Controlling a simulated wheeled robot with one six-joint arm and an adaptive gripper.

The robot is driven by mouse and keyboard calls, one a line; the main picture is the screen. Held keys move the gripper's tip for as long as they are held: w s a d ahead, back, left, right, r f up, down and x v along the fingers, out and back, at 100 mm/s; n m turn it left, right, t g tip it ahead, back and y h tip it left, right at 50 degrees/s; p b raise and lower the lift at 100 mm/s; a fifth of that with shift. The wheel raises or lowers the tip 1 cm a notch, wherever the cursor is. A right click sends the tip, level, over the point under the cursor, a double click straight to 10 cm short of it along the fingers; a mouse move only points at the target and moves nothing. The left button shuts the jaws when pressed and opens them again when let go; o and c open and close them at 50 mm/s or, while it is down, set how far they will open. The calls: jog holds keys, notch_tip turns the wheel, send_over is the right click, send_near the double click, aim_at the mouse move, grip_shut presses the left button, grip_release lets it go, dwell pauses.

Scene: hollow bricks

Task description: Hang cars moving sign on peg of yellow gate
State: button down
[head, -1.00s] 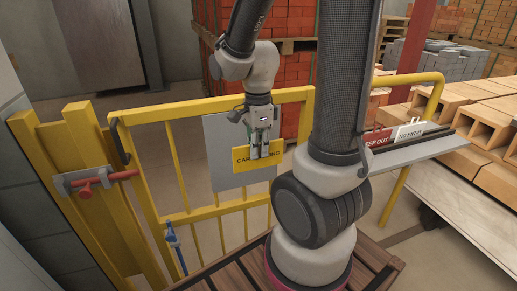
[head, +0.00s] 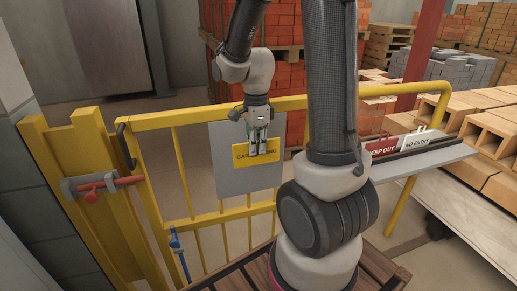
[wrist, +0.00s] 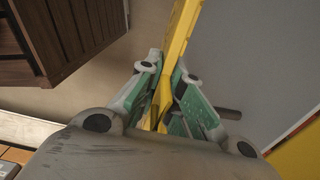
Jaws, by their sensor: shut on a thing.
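My gripper (head: 258,145) is shut on the yellow cars moving sign (head: 241,152), whose lettering is partly covered by the fingers. The sign is upright in front of a grey panel (head: 228,178) on the yellow gate (head: 213,213). In the wrist view the sign (wrist: 178,42) shows edge-on between the green-padded fingers (wrist: 163,95), with the grey panel (wrist: 250,45) to its right. A dark, short peg-like piece (wrist: 229,114) stands out by the panel, right of the fingers. Whether the sign touches the panel or peg cannot be told.
A grey shelf (head: 440,155) at the right holds a red keep out sign (head: 382,147) and a white no entry sign (head: 417,139). A red latch (head: 95,189) is on the left post. Brick stacks stand behind; a wooden crate shows in the wrist view (wrist: 75,35).

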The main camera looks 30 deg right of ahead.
jog(key=shift+w+d+f, duration=0.15)
jog(key=shift+w+d, duration=0.05)
jog(key=shift+w, duration=0.4)
jog(key=shift+w+d+f, duration=0.15)
jog(key=shift+w, duration=0.5)
jog(key=shift+w+d+f, duration=0.15)
jog(key=shift+w+d, duration=0.05)
jog(key=shift+w, duration=0.4)
jog(key=c, duration=1.5)
grip_release()
